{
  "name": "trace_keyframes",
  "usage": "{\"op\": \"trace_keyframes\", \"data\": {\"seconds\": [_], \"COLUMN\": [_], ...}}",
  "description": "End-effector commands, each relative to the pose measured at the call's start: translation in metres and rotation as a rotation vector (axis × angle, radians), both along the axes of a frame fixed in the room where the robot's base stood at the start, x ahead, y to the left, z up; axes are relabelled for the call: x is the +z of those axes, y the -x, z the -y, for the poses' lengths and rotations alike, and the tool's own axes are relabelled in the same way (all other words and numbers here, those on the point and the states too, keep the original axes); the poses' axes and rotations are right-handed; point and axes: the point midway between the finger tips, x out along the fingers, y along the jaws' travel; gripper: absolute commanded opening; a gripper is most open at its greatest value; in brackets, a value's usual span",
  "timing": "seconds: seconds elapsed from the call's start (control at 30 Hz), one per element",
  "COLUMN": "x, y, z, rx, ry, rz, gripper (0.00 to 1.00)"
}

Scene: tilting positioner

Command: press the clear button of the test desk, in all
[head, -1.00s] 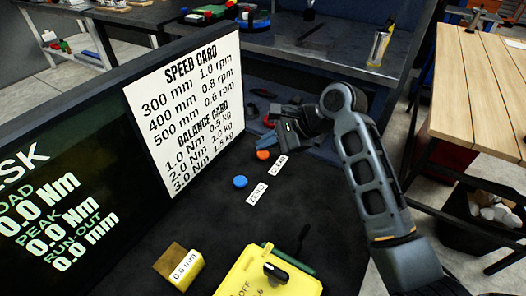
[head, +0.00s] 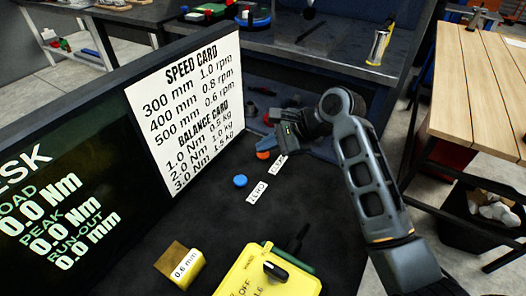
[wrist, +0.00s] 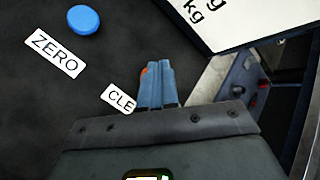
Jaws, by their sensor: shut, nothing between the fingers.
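The orange button (head: 263,155) sits on the dark desk top beside a white label (head: 278,164) reading CLEAR, now partly covered by my gripper. In the wrist view only an orange sliver of the button (wrist: 144,75) shows beside my fingers, and the label (wrist: 118,99) reads CLE. My gripper (head: 268,143) is shut and empty, its blue fingers together (wrist: 155,70) right by the button. I cannot tell whether they touch it. The blue button (head: 240,181) with its ZERO label (head: 257,192) is nearer the camera.
A display (head: 60,215) reads 0.0 for load, peak and run-out. A speed and balance card (head: 190,110) stands beside it. A yellow box (head: 245,275) and a 0.6 mm block (head: 182,265) are at the front. The desk right of the labels is mostly clear.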

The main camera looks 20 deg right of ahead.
Motion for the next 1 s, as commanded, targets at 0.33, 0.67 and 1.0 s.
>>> {"op": "trace_keyframes", "data": {"seconds": [0.33,0.67,1.0], "x": [-0.004,-0.002,0.011], "y": [0.0,0.0,0.0], "z": [0.0,0.0,-0.001], "rx": [0.0,0.001,0.001], "ry": [0.0,0.0,0.0], "rz": [0.0,-0.001,-0.002], "gripper": [0.0,0.0,0.0]}}
